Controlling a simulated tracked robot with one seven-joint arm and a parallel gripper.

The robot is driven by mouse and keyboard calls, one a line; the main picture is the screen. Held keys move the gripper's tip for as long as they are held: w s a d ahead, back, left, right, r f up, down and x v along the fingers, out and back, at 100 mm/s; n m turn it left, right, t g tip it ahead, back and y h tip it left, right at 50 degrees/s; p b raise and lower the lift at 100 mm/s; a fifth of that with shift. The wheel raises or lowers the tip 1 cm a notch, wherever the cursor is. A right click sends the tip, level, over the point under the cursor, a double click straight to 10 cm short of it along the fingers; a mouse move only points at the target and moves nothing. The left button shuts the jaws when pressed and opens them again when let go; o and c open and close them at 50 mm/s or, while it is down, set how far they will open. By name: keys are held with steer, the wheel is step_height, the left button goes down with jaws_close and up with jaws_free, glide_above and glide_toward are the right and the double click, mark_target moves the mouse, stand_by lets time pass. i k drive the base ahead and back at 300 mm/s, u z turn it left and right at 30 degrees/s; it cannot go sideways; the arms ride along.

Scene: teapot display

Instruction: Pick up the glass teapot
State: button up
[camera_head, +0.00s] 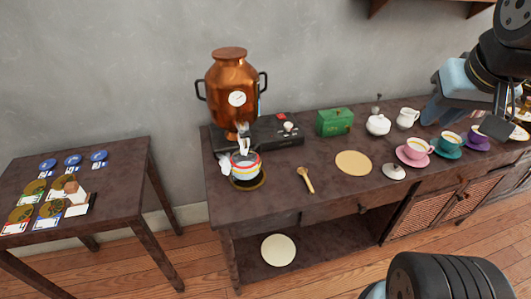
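I cannot pick out a clearly glass teapot. A pale round pot (245,168) with a coloured band stands beneath the copper samovar's tap, on a dark round mat at the table's front left; its material is unclear. A white lidded pot (378,125) stands toward the back of the long table. My gripper (466,117) hangs at the upper right, above the cups, far to the right of the banded pot. Its dark fingers look spread apart, with nothing seen between them. My arm hides part of the table's right end.
The copper samovar (231,88) stands on a black stove (268,133). A green box (335,122), wooden spoon (305,180), beige disc (353,163), white lid (394,172) and pink cup (416,149) share the table. A smaller side table (115,165) stands left, across a gap.

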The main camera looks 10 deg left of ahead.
mark_target(243, 168)
steer(key=z, duration=0.8)
steer(key=k, duration=1.9)
steer(key=u, duration=1)
steer(key=i, duration=1.25)
